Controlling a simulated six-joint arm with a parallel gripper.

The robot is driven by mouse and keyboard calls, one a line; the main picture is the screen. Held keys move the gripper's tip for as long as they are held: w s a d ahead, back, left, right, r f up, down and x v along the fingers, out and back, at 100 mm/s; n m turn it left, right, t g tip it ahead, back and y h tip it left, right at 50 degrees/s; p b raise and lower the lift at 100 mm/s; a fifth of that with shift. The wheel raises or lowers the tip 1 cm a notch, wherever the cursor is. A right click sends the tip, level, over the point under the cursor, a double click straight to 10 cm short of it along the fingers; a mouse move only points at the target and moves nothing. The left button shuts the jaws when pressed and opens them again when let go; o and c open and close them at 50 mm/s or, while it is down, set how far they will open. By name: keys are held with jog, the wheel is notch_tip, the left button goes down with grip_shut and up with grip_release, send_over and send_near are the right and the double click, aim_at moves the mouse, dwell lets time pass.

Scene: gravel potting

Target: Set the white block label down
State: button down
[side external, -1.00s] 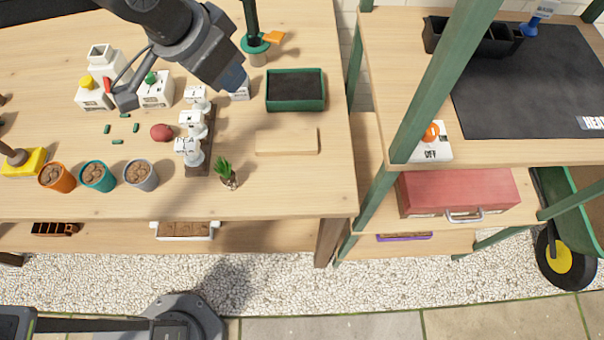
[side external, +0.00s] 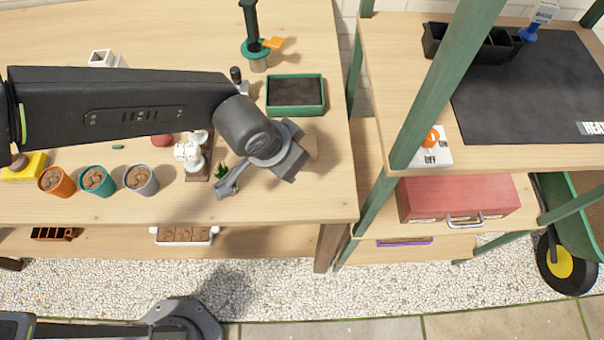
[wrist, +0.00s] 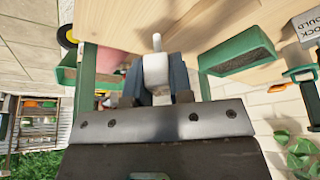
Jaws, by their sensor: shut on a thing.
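In the wrist view my gripper (wrist: 157,82) is shut on a white rounded piece with a thin stem (wrist: 156,68), which looks like the white block label. Its writing does not show. In the side view my gripper hides it, and I cannot tell whether it touches the board or bench. White labels (side external: 190,152) stand in a dark rack left of my gripper, partly under my arm.
The green soil tray (side external: 295,110) stands behind my gripper and also shows in the wrist view (wrist: 240,62). A small plant (side external: 221,172) is close at the left. Orange (side external: 56,180), teal (side external: 97,181) and grey (side external: 141,180) pots line the front. A green shelf post (side external: 443,85) rises at the right.

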jog(key=shift+s+d+f, duration=0.3)
jog(key=shift+d+f, duration=0.1)
jog(key=shift+d, duration=0.2)
jog(key=shift+s+d+f, duration=0.25)
jog(key=shift+d+f, duration=0.15)
jog(key=shift+d, duration=0.15)
jog(key=shift+f, duration=1.95)
jog(key=shift+f, duration=0.1)
jog(key=c, duration=1)
grip_release()
jog(key=v, duration=1.2)
